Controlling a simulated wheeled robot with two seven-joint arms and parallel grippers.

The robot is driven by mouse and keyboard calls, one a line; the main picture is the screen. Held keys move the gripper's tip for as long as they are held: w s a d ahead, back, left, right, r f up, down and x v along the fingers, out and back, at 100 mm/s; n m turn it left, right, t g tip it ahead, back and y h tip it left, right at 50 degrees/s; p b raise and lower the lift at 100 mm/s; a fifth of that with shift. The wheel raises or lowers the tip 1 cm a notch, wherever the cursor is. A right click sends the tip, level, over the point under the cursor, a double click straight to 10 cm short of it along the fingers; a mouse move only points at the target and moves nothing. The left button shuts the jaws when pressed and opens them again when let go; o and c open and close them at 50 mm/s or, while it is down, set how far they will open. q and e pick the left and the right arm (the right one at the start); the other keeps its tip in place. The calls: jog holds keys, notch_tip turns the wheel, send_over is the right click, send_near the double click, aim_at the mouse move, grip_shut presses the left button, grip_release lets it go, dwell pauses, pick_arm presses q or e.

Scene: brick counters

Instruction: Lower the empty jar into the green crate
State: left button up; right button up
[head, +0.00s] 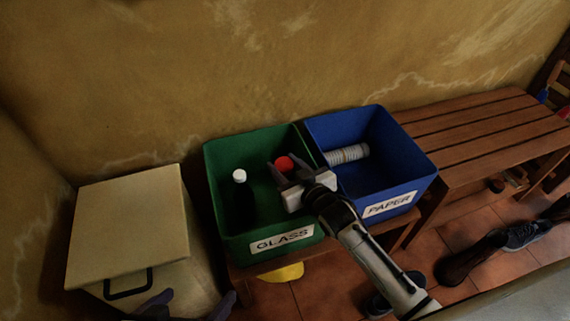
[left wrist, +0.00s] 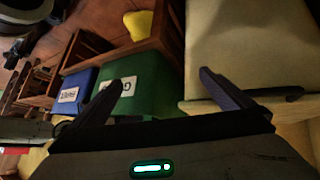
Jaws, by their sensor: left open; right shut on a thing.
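The green crate (head: 262,247), labelled GLASS, stands left of the blue crate. My right gripper (head: 291,168) is over the right part of the green crate's opening, shut on the jar. Only the jar's red top (head: 284,163) shows between the fingers; its body is hidden, and I cannot tell how deep it sits. A dark bottle with a white cap (head: 239,176) stands inside the green crate at the left. My left gripper (head: 192,303) is open and empty at the bottom left. In the left wrist view, the green crate (left wrist: 150,72) shows beyond its fingers.
The blue crate (head: 389,202), labelled PAPER, holds a ribbed pale cylinder (head: 347,154). A cream box with a lid (head: 127,222) stands left of the green crate. A slatted wooden bench (head: 480,130) extends right. A yellow object (head: 283,272) lies below the green crate. The wall is close behind.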

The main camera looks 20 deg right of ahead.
pick_arm(q)
jog(key=shift+f, duration=0.25)
pick_arm(e)
jog(key=shift+g, duration=0.5)
jog(key=f, duration=0.1)
jog(key=s+f, duration=0.1)
jog(key=f, duration=0.2)
jog(key=shift+s+a, duration=0.15)
jog(key=shift+s, duration=0.15)
jog(key=o, duration=1.2)
jog(key=shift+f, duration=0.1)
jog(key=shift+o, duration=0.2)
pick_arm(q)
jog(key=shift+s+a+r+n+t+y+p, duration=0.35)
jog(key=shift+a+r+p, duration=0.3)
jog(key=shift+p, duration=0.55)
jog(key=shift+a+r+n+t+y+p, duration=0.15)
jog(key=shift+a+r+n+t+p, duration=0.2)
jog(key=shift+a+r+t+p, duration=0.55)
pick_arm(e)
jog(key=s+d+r+t, duration=0.1)
jog(key=s+d+r, duration=0.1)
jog(key=s+r, duration=0.5)
jog(key=shift+s+r, duration=0.15)
jog(key=shift+s, duration=0.4)
pick_arm(q)
jog(key=shift+d+f+g, duration=0.2)
jog(key=shift+d+g, duration=0.15)
